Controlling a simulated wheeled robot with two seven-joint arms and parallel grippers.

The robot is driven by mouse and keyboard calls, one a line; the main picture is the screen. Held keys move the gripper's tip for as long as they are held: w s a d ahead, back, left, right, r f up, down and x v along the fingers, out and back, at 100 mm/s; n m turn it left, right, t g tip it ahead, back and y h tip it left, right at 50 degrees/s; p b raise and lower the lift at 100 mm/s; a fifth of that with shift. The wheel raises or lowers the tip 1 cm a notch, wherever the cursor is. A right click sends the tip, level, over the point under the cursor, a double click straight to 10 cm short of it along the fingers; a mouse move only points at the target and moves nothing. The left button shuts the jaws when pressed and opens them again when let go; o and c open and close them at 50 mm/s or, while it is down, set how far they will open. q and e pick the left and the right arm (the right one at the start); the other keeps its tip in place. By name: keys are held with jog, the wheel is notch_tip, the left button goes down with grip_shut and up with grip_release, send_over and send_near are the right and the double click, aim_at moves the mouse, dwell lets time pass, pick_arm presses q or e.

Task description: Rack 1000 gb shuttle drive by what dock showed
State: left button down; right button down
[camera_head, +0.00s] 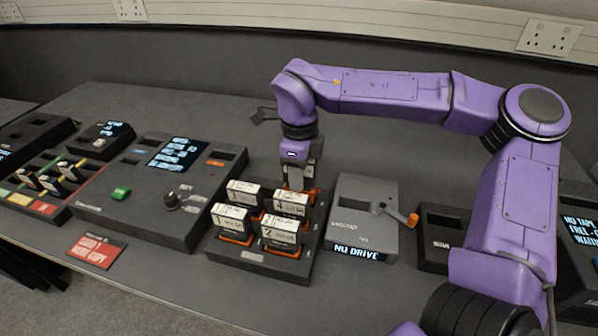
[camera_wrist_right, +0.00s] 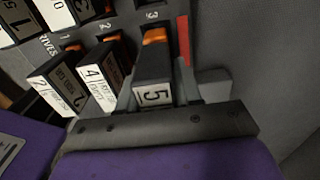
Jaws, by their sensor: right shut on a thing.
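The drive rack (camera_head: 262,262) stands on the table and holds several black drives with white labels and orange bases, among them drives (camera_head: 231,220), (camera_head: 282,236), (camera_head: 287,203) and (camera_head: 243,193). My right gripper (camera_head: 299,185) is over the rack's back right corner. In the wrist view it is shut on a dark drive marked 5 (camera_wrist_right: 153,97), at the slot marked 3. Whether this drive is fully seated I cannot tell. Drive 4 (camera_wrist_right: 100,78) stands beside it. The grey dock (camera_head: 352,195) right of the rack reads NO DRIVE. My left gripper is not in view.
A large console (camera_head: 150,215) with a screen, green button and black knob stands left of the rack. An orange-ended lever (camera_head: 405,217) sticks out from the dock. A red card (camera_head: 97,252) lies at the front left. A small dark box (camera_head: 440,240) stands right of the dock.

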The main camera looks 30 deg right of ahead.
jog(key=shift+f, duration=0.85)
dwell(0.4)
jog(key=shift+f, duration=1.2)
dwell(0.8)
jog(key=shift+c, duration=1.8)
grip_release()
jog(key=shift+r, duration=0.1)
notch_tip(320, 180, up, 8)
jog(key=p, duration=0.8)
jog(key=shift+f, duration=0.35)
